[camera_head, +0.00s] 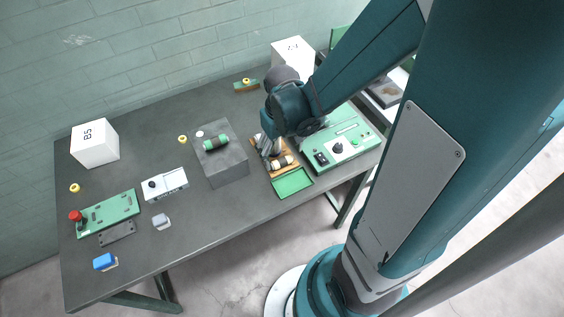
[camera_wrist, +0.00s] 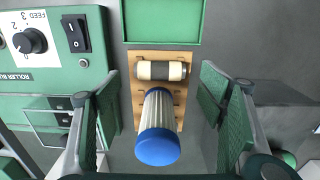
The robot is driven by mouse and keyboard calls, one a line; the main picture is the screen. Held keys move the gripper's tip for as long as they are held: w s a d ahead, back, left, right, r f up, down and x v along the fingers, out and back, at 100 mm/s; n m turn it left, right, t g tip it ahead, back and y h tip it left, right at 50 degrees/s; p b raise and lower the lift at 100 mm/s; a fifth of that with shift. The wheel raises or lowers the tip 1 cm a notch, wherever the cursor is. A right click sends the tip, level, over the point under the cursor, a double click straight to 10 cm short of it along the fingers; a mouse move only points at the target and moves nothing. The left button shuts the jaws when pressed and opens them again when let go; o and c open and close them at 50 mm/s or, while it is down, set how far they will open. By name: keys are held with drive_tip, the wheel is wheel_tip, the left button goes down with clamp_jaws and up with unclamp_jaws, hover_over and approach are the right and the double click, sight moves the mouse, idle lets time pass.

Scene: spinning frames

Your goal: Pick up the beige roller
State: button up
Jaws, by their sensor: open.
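My gripper (camera_wrist: 159,92) is open and points down over the rack, as the head view also shows (camera_head: 269,151). A ribbed pale cylinder with a blue cap (camera_wrist: 158,147) is between its green-padded fingers, with gaps on both sides. The beige roller lies beyond it, near the fingertips. The cylinder hides part of the rack.
A green tray (camera_head: 292,183) adjoins the rack's front end. A green control panel (camera_head: 339,146) stands close on the right.

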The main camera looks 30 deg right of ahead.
sight(282, 160)
drive_tip(key=shift+f, duration=1.6)
drive_tip(key=c, duration=1)
